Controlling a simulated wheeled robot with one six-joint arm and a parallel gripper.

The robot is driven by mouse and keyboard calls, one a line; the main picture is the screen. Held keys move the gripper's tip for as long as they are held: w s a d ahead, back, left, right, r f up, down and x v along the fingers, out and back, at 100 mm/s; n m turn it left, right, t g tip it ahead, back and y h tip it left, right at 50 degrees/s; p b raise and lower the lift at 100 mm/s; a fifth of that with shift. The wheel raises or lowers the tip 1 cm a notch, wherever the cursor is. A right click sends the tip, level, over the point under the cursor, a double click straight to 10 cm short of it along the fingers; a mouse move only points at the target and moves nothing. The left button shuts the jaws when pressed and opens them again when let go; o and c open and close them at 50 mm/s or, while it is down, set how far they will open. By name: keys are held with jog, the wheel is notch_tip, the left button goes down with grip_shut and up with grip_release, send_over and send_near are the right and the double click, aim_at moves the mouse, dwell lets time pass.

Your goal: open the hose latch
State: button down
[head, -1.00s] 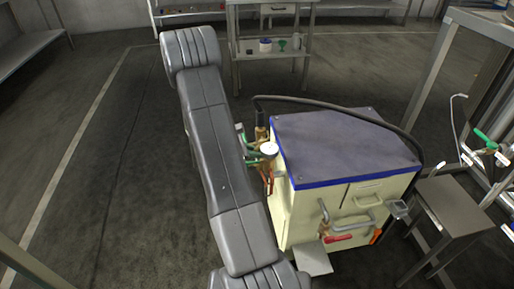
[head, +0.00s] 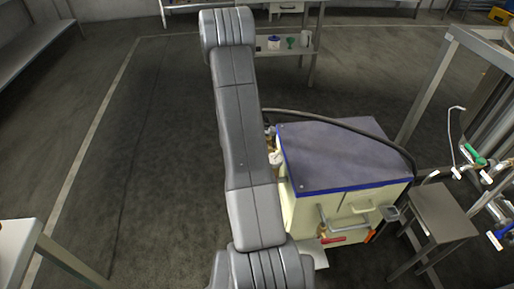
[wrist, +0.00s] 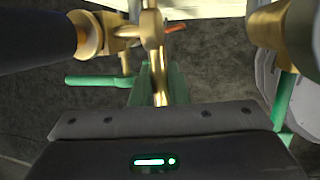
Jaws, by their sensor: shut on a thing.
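In the wrist view, a brass lever (wrist: 155,45), which looks like the hose latch, runs down the middle from a brass fitting (wrist: 92,35) on the end of a dark hose (wrist: 30,32). My gripper (wrist: 161,85) has its narrow green fingers on either side of the lever's lower end and is shut on it. I cannot tell how far the lever is turned. In the head view my grey arm hides the gripper and most of the fittings. The black hose (head: 340,118) arches over the cream cabinet with the blue-edged top (head: 340,155).
A green handle (wrist: 100,80) lies left of my fingers, and another brass fitting (wrist: 275,25) stands close on the right. A small grey table (head: 443,208) and piping with a green handle (head: 474,154) are right of the cabinet. The floor at left is clear.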

jog(key=r+y+p, duration=0.1)
jog(key=p, duration=0.2)
jog(key=shift+f+y+p, duration=0.15)
jog(key=shift+y+p, duration=0.25)
jog(key=shift+p, duration=0.7)
jog(key=c, duration=1.5)
grip_release()
jog(key=shift+o, duration=0.2)
jog(key=p+v, duration=0.5)
jog(key=v, duration=0.8)
jog(key=shift+r+p, duration=0.35)
jog(key=shift+r, duration=0.05)
jog(key=shift+a+f, duration=0.1)
